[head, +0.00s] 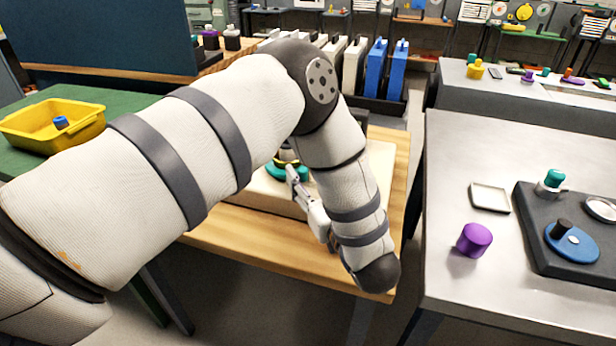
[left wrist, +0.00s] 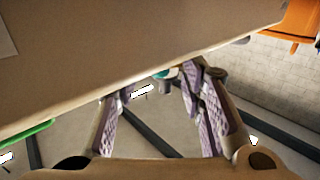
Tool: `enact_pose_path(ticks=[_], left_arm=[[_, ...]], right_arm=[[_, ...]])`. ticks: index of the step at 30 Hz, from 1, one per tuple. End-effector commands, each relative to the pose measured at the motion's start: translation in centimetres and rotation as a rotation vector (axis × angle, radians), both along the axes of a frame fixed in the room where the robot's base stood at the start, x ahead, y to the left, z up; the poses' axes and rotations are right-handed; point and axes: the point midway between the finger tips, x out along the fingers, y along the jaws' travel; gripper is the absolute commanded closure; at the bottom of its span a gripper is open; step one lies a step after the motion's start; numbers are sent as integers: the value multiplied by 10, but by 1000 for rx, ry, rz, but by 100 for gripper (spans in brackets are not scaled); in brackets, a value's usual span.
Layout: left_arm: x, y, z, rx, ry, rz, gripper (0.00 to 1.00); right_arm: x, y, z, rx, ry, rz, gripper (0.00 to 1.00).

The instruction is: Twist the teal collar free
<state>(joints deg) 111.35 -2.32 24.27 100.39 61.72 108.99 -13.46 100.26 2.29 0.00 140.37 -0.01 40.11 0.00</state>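The teal collar (head: 277,172) shows in the head view as a teal ring below a yellow band, on a pale block on the wooden table; my left arm partly covers it. My left gripper (head: 292,174) is beside it, with a finger in front of the teal part; contact is unclear. In the left wrist view the purple-padded fingers of my left gripper (left wrist: 158,84) stand apart. A small teal patch (left wrist: 164,72) shows near the right fingertip, mostly hidden by a tan surface and the finger. My right gripper is not in view.
The wooden table (head: 250,232) has bare room at its front. A metal table (head: 450,185) at right holds a purple cylinder (head: 474,240), a square tray (head: 489,198) and a dark board (head: 530,236) with a teal-topped part. A yellow bin (head: 50,128) stands at left.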

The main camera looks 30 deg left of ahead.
Motion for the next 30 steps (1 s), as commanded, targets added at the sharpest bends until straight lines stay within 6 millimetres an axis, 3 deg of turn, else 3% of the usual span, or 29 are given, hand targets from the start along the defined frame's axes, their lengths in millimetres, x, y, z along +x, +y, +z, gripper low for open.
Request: enact_pose_path(ticks=[5,9,10,29,30], left_arm=[[0,0,0,0,0,0,66],[0,0,0,0,0,0,98],[0,0,0,-1,1,0,100],[10,-5,-1,-2,1,139,100],[10,-5,-1,-2,1,139,79]], right_arm=[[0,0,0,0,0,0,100],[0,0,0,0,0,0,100],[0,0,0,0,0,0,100],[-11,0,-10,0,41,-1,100],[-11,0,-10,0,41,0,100]])
